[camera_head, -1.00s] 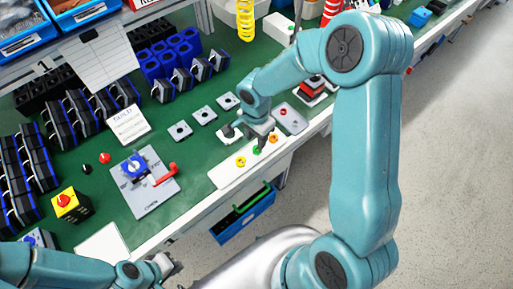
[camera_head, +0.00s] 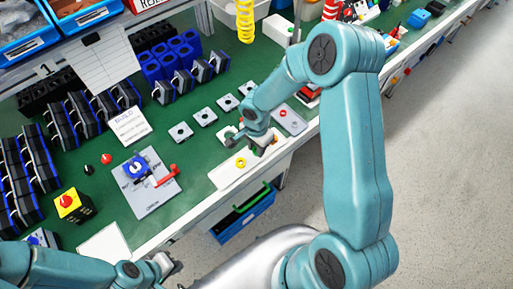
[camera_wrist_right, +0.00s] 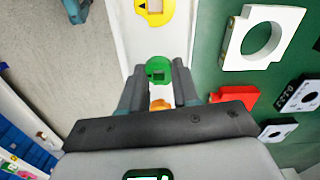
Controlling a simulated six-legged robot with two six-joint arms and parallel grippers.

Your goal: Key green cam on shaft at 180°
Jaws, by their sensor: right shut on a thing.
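The green cam (camera_wrist_right: 159,70) is a small disc with a square hole. It sits between the fingertips of my right gripper (camera_wrist_right: 160,76) in the right wrist view, over the white strip. In the head view my right gripper (camera_head: 262,149) is low at the strip and hides the green cam. A grey plate (camera_head: 152,203) at left carries a blue round part (camera_head: 137,167) with a white centre; I cannot make out a shaft. My left gripper (camera_head: 172,265) is at the lower left, away from the parts; its jaw opening is unclear.
A yellow cam (camera_head: 241,162) lies on the white strip (camera_head: 222,181), and an orange cam (camera_wrist_right: 160,104) is partly hidden by my gripper. A red handle (camera_head: 166,173) sticks out beside the blue part. A yellow box (camera_head: 73,206) stands at left.

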